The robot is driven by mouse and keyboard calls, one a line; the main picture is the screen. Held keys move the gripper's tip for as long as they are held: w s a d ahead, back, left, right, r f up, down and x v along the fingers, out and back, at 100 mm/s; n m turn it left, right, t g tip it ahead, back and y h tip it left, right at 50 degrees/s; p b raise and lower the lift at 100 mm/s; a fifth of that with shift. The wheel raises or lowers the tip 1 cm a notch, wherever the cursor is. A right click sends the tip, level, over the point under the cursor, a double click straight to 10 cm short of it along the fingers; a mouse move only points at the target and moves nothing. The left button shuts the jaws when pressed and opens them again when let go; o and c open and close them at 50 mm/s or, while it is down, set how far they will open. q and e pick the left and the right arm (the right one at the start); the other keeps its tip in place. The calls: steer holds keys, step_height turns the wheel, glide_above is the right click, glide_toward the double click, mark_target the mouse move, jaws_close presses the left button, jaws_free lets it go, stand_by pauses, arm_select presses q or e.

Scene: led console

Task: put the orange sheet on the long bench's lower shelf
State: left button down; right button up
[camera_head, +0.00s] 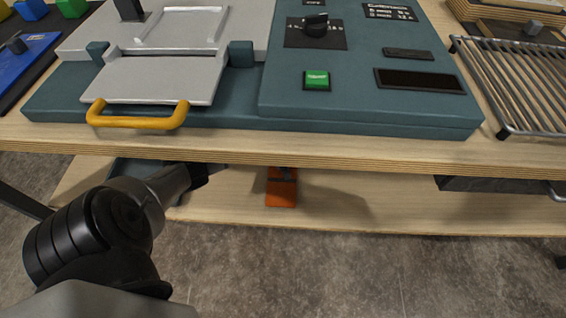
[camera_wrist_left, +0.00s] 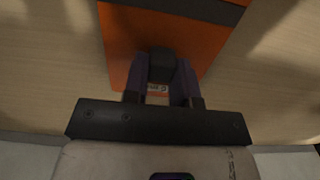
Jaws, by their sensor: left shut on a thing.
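The orange sheet (camera_head: 282,191) shows under the bench top in the head view, over the pale wooden lower shelf (camera_head: 390,207). In the left wrist view the orange sheet (camera_wrist_left: 205,45) fills the upper middle, with a dark band at its top and wood around it. My left gripper (camera_wrist_left: 162,78) is shut on a dark block at the sheet's near part. Whether the sheet rests on the shelf or hangs just above it, I cannot tell. In the head view the bench top's edge hides most of this gripper. My right gripper is not in view.
A teal console (camera_head: 360,100) with a yellow-handled lid (camera_head: 150,80) stands on the bench top (camera_head: 230,147). A wire rack (camera_head: 515,85) lies at the right. A dark drawer-like part (camera_head: 495,187) hangs under the top. The shelf right of the sheet looks clear.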

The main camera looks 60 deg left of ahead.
arm_select(q)
steer(key=shift+f, duration=0.1)
steer(key=c, duration=0.9)
jaws_free()
